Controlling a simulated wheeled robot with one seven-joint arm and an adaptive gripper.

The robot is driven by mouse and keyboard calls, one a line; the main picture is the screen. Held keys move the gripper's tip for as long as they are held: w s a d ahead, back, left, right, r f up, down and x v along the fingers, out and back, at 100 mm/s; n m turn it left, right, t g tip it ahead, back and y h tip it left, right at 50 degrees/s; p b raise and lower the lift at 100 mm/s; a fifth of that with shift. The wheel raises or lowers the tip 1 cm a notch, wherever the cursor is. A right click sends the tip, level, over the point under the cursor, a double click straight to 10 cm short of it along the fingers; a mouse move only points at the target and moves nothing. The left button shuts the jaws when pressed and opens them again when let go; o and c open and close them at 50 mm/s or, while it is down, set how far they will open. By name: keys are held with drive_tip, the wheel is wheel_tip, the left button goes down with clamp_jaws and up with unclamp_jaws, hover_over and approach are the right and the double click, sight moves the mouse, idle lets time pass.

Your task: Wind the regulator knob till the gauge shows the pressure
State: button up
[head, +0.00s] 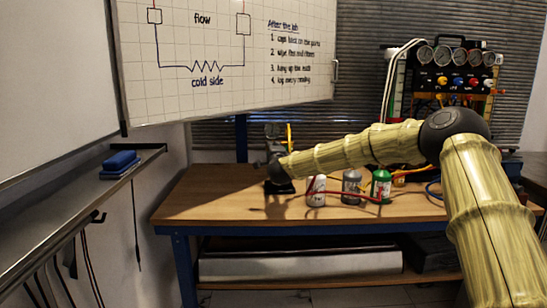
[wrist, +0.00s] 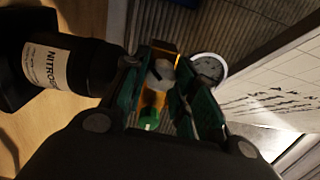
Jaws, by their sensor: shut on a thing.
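In the wrist view, the two dark fingers of my gripper (wrist: 162,82) are closed around a grey round knob (wrist: 162,71). A small round gauge (wrist: 208,68) with a white face is just right of the fingers; its needle and marks are too small and dim to read. A black cylinder labelled NITROGEN (wrist: 75,66) lies across the left of the wrist view. A yellow part and a green part (wrist: 148,119) show between the fingers. In the head view, my arm reaches left over the bench, and the gripper and knob there are dark and mostly hidden.
The wooden bench (head: 215,195) holds a white can (head: 317,192), a grey can (head: 351,187) and a green can (head: 381,186) below my forearm, with a red hose near them. A panel with several gauges (head: 442,80) stands at the back right. The bench's left front is clear.

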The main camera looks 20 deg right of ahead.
drive_tip(key=shift+d+f+m+b, duration=0.1)
drive_tip(key=shift+f+m+b, duration=0.1)
drive_tip(key=shift+m+b, duration=0.45)
drive_tip(key=shift+m, duration=0.25)
drive_tip(key=o, duration=1)
drive_tip(key=shift+r, duration=0.1)
drive_tip(key=s, duration=0.4)
drive_tip(key=s+a, duration=0.1)
drive_tip(key=s, duration=0.3)
drive_tip(key=s+a, duration=0.1)
drive_tip(key=s, duration=0.2)
drive_tip(key=shift+s+a, duration=0.15)
drive_tip(key=shift+s, duration=0.25)
